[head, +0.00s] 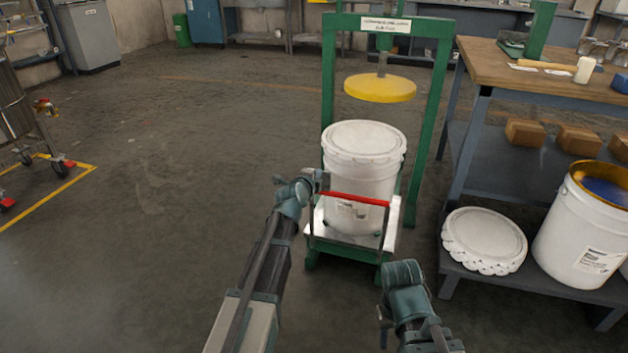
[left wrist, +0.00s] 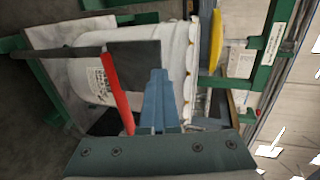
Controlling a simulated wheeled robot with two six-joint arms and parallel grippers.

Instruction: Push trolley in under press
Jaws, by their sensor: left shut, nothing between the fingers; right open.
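The trolley is a low white platform (head: 322,226) with a dark frame and a red handle bar (head: 358,199). A white lidded bucket (head: 364,160) stands upright on it. The green press frame (head: 329,75) stands around and behind the bucket, with a round yellow press plate (head: 380,89) above the lid and a clear gap between. My left gripper (head: 320,181) is shut and empty, close to the handle's left end; contact is unclear. The left wrist view shows the red bar (left wrist: 117,92) beside the fingers. My right gripper (head: 384,326) is open, low in front of the trolley.
A wooden-topped workbench (head: 515,67) stands on the right. At the left a wheeled metal stand (head: 30,125) stands within yellow floor lines. The floor left of the press is clear.

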